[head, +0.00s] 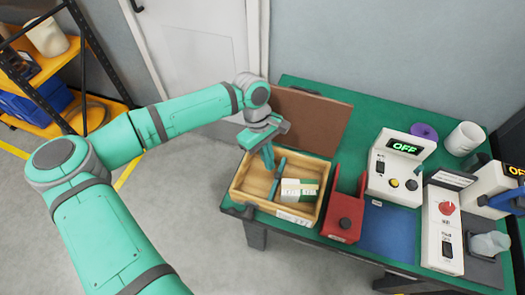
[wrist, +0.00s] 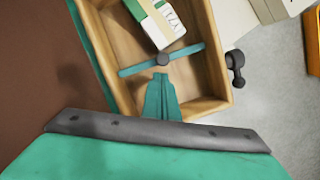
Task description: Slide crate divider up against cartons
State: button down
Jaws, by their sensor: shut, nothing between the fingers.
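The wooden crate (head: 240,184) sits on the green table and also shows in the wrist view (wrist: 213,50). My gripper (head: 269,163) is shut and empty, pointing down into the crate on the divider's other side.
A brown board (head: 310,118) stands behind the crate. A red fixture (head: 345,214) is close to the crate's right, then a blue mat (head: 388,232) and a white tester (head: 396,172) reading OFF. The crate's cell on my gripper's side looks empty.

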jog(key=shift+s+d+f, duration=0.1)
jog(key=shift+s+d, duration=0.15)
jog(key=shift+d, duration=0.05)
jog(key=shift+d, duration=0.1)
jog(key=shift+s+d, duration=0.3)
jog(key=shift+d, duration=0.5)
jog(key=shift+a, duration=0.1)
